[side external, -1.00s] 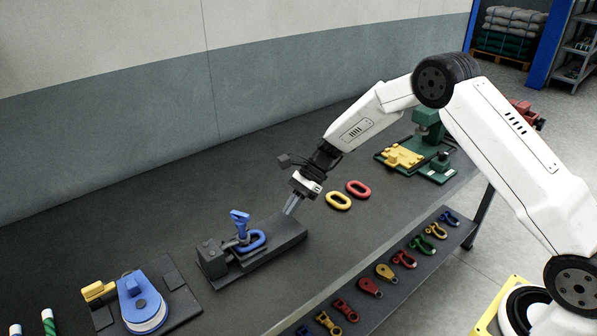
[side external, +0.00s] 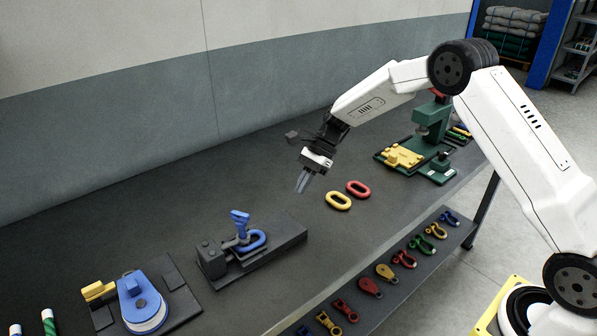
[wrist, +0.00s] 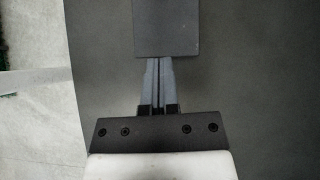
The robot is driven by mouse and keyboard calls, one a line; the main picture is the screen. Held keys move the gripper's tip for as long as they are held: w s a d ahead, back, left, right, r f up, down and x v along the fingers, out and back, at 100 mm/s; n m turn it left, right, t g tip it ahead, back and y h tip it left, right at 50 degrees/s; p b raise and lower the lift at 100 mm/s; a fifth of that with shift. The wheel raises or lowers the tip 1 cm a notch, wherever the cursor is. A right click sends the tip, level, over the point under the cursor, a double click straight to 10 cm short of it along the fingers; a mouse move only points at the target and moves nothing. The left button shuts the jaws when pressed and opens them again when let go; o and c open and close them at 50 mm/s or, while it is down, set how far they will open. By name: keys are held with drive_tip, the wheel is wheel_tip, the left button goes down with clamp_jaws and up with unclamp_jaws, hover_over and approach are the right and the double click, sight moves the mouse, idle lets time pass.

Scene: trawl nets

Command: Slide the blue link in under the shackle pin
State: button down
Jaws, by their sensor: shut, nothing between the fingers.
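The blue link (side external: 258,238) lies at the shackle fixture, its far end up against the shackle under the blue handle-like part (side external: 240,219). Whether it passes under the shackle pin is too small to tell. The dark fixture base (side external: 280,243) stretches out to the right of it. My gripper (side external: 300,189) is shut and empty, raised above the bench to the upper right of the fixture. In the wrist view my fingers (wrist: 157,85) are side by side over the end of a dark block (wrist: 167,28), which I take to be the fixture base.
A yellow link (side external: 339,201) and a red link (side external: 358,188) lie right of my gripper. A green press (side external: 432,125) stands behind them. A blue round device (side external: 141,301) is at front left. Shackles and blocks line a lower front shelf (side external: 395,262).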

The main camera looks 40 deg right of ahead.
sight(265, 232)
drive_tip(key=shift+w+a+r+n+h, duration=0.45)
drive_tip(key=shift+w+a+h, duration=0.15)
drive_tip(key=shift+h, duration=0.35)
drive_tip(key=shift+w+a+r+n+h, duration=0.4)
drive_tip(key=shift+w+a+n+h, duration=0.1)
drive_tip(key=shift+a+h, duration=0.35)
drive_tip(key=shift+w+a+r+n+h, duration=0.45)
drive_tip(key=shift+w+a+h, duration=0.1)
drive_tip(key=shift+h, duration=0.45)
drive_tip(key=shift+f, duration=0.15)
drive_tip(key=x, duration=0.9)
drive_tip(key=shift+s+a+f, duration=0.1)
drive_tip(key=shift+s, duration=0.05)
drive_tip(key=a, duration=0.2)
drive_tip(key=shift+s+a+f, duration=0.25)
drive_tip(key=shift+s+a, duration=0.35)
drive_tip(key=shift+a, duration=0.4)
